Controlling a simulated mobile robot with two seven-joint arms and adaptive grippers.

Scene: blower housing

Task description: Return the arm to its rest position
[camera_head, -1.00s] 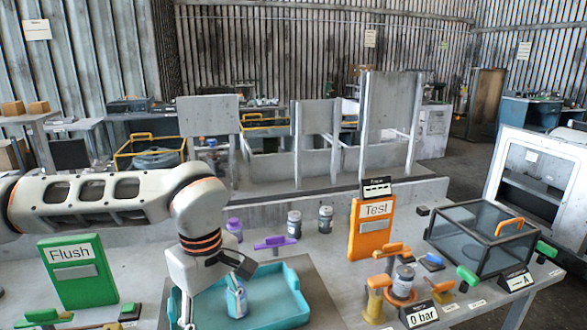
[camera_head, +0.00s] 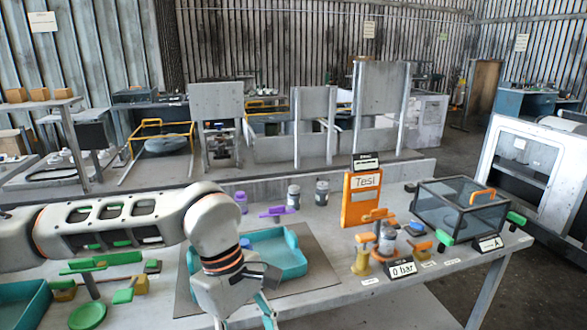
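My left arm (camera_head: 130,222) comes in from the left, and its gripper (camera_head: 245,318) points down at the bottom of the view, in front of the teal tray (camera_head: 292,262). Its two fingers are spread apart and I see nothing between them, though the tips reach the picture's lower edge. A jar with a blue lid (camera_head: 246,243) is in the tray, mostly hidden behind the gripper. My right gripper is not in view.
An orange Test panel (camera_head: 361,203), a 0 bar sign (camera_head: 402,269) and a dark clear-sided box (camera_head: 460,208) stand to the right. Two grey jars (camera_head: 322,193) and a purple jar (camera_head: 241,202) stand behind the tray. Green parts (camera_head: 88,315) lie at the lower left.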

